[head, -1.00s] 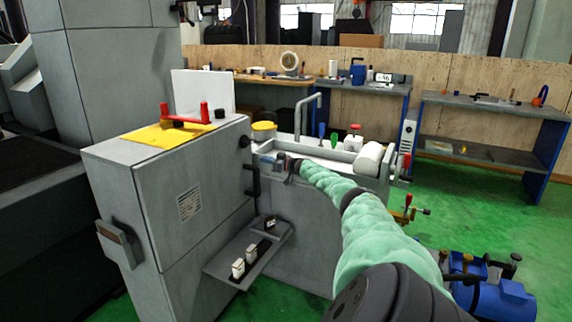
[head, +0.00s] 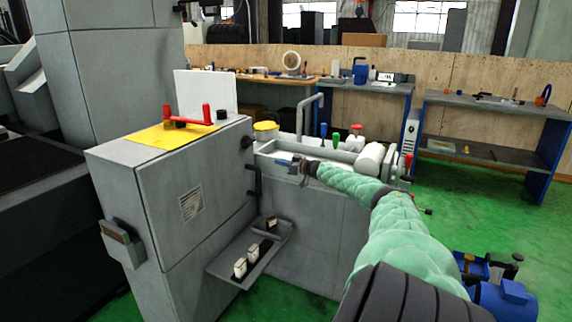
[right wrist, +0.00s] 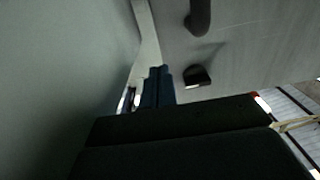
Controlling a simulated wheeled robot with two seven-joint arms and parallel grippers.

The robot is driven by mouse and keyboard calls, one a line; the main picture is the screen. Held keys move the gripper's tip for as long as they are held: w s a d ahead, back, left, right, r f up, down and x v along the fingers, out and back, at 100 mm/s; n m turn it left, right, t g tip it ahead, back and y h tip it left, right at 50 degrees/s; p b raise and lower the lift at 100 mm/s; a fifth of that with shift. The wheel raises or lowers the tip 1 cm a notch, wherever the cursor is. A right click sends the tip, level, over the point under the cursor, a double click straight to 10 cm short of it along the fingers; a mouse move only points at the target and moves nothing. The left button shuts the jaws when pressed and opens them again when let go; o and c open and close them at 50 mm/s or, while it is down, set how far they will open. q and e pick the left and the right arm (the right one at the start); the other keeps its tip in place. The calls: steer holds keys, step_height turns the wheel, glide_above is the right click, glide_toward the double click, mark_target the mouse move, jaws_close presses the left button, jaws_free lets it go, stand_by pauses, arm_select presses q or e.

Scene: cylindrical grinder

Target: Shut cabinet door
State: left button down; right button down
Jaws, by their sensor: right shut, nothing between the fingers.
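My right gripper (head: 281,163) is shut and empty, a little right of that handle, in front of the white tray. In the right wrist view, its dark fingers (right wrist: 156,86) point between a grey wall at left and a grey panel (right wrist: 245,45) carrying a dark handle (right wrist: 199,18). My left gripper is not in view.
A grey shelf (head: 222,268) with small black and white items juts from the cabinet's lower right. A blue motor (head: 505,300) sits at the lower right. Green floor (head: 460,205) is clear at right.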

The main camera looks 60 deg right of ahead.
steer(key=shift+s, duration=1.15)
steer(key=shift+s, duration=0.1)
